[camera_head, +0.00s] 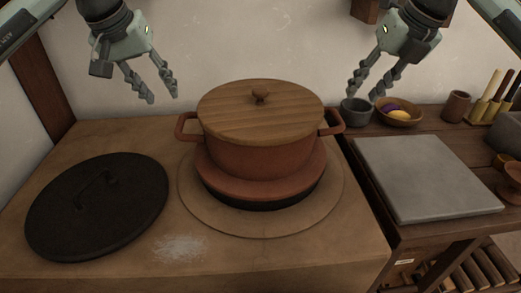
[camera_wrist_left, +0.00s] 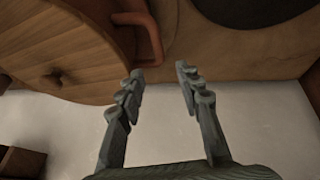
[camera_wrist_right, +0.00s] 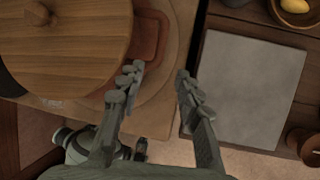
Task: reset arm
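My left gripper (camera_head: 162,97) hangs in the air above and left of the pot, near the wall. Its fingers are apart and nothing is between them; they also show in the left wrist view (camera_wrist_left: 160,85). My right gripper (camera_head: 364,94) hangs above and right of the pot, near the small grey cup. Its fingers are apart and empty, also in the right wrist view (camera_wrist_right: 158,82). The reddish clay pot (camera_head: 262,156) with two side handles stands on the stove, covered by a wooden lid (camera_head: 230,113). Neither gripper appears to touch anything.
A black lid (camera_head: 100,215) lies on the counter (camera_head: 330,255) at left, with white powder (camera_head: 180,248) beside it. On the right table are a grey slab (camera_head: 425,178), a grey cup (camera_head: 356,112), a bowl (camera_head: 399,118) with fruit and a brown cup (camera_head: 456,106).

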